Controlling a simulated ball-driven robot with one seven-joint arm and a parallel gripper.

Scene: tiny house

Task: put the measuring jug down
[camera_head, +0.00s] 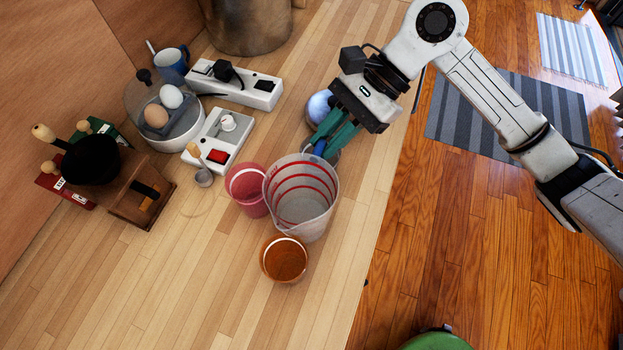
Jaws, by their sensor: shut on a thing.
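The measuring jug (301,207) is a clear, wide cup with red ring markings, and it looks empty. Its open mouth faces the camera. My gripper (322,143) has green fingers and is shut on the jug at its far side, where the handle seems to be. The fingers hide part of that grip. The jug is over the wooden counter (215,290), near its right edge. I cannot tell whether its base touches the counter.
A pink cup (246,190) is close on the jug's left, and an amber cup (284,259) is just below it. A shiny bluish round thing (319,105) is behind my fingers. The lower-left counter is clear.

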